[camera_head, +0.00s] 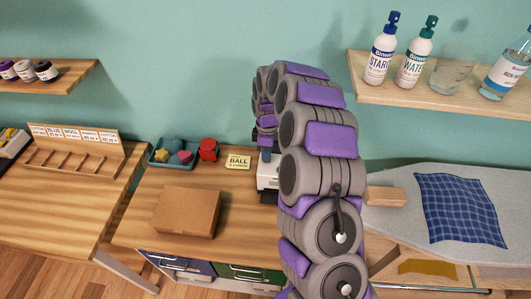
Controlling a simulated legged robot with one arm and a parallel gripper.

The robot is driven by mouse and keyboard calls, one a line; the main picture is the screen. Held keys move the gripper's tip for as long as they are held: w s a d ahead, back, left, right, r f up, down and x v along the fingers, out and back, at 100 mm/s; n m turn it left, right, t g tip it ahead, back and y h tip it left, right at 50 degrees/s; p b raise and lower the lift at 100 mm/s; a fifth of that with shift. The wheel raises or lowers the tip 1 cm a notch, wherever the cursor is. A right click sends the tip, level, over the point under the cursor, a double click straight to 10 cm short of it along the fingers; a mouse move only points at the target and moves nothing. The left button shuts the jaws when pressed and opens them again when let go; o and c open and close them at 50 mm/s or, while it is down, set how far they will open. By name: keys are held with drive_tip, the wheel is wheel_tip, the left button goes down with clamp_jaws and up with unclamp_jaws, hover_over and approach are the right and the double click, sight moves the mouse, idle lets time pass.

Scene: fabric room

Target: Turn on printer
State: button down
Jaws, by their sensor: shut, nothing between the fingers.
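A white and dark device, which looks like the printer (267,180), stands on the wooden desk behind my arm. Only its left part shows, and I cannot make out a power button. My arm rises in front of it and curls over and down toward it. My gripper (265,154) shows only in small part, just above the printer's top. It is shut and empty. I cannot tell whether it touches the printer.
A cardboard box (186,211), a blue tray (169,156) of coloured shapes, a red object (208,149) and a "BALL" card (238,162) sit on the desk (135,229). An ironing board (395,215) with blue cloth (460,210) stands right. Bottles stand on a shelf (405,92) above.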

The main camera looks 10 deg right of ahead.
drive_tip(key=shift+s+f, duration=0.15)
drive_tip(key=shift+f, duration=0.05)
idle(0.3)
drive_tip(key=shift+w+d+r+p, duration=0.15)
drive_tip(key=shift+w+r+p, duration=0.05)
drive_tip(key=shift+w+p, duration=0.3)
drive_tip(key=shift+w+f, duration=0.1)
drive_tip(key=shift+w, duration=0.35)
drive_tip(key=shift+s+d, duration=0.1)
drive_tip(key=shift+r, duration=0.2)
